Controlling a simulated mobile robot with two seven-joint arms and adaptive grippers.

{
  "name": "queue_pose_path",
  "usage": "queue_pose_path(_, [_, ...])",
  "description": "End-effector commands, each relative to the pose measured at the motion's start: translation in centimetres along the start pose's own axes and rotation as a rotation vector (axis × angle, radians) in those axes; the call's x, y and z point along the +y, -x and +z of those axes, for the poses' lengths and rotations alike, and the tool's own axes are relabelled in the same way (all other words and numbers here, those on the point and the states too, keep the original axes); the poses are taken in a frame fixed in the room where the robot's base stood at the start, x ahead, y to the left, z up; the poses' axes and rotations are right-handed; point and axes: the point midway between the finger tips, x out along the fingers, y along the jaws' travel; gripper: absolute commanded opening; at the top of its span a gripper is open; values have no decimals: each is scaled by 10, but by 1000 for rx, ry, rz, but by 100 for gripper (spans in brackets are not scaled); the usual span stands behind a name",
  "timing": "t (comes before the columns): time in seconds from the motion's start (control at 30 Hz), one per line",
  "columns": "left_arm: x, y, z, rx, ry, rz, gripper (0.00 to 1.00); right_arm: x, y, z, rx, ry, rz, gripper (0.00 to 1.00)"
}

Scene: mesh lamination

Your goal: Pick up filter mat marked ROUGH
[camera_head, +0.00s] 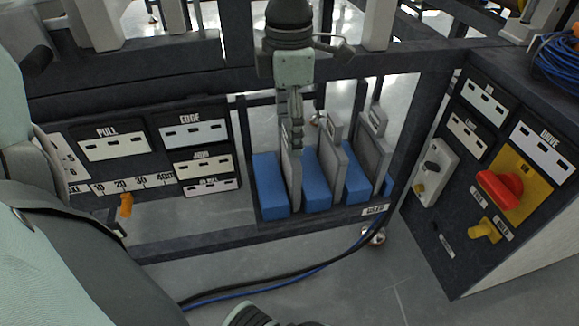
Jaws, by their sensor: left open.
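Several grey filter mats stand upright in a dark rack, between blue blocks. One mat (291,182) is at the left, one (335,165) in the middle and one (375,146) at the right. Small tabs with markings rise from their tops, but I cannot read ROUGH on any of them. My left gripper (296,138) points down at the top of the left mat, with its fingers around or just in front of the tab. It is open, and its fingers partly hide that mat.
Blue blocks (271,190) separate the mats. The rack's dark frame (245,165) surrounds them. A panel with a PULL label (113,148) and a scale is at left. A control box with a red knob (497,190) is at right. Cables (290,272) cross the floor.

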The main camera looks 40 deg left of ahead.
Motion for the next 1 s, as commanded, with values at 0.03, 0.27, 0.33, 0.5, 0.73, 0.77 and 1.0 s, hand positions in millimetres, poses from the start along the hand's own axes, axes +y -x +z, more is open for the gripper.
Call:
queue_pose_path(0.03, [0,0,0,-1,0,0,62,0,0,-1,3,-1,-1,58])
queue_pose_path(0.27, [0,0,0,-1,0,0,51,0,2,-3,8,-2,-1,58])
queue_pose_path(0.33, [0,0,0,0,0,0,42,0,3,-4,10,-2,-1,58])
queue_pose_path(0.5, [0,0,0,0,1,0,21,0,4,-4,11,-2,-1,58])
queue_pose_path(0.73, [0,0,0,0,0,1,0,0,4,-4,10,-2,-1,58])
queue_pose_path(0.77, [0,0,0,0,0,1,0,0,4,-4,10,-2,-1,58])
queue_pose_path(1.0, [0,1,0,-1,0,1,0,0,3,-3,7,-2,-1,58])
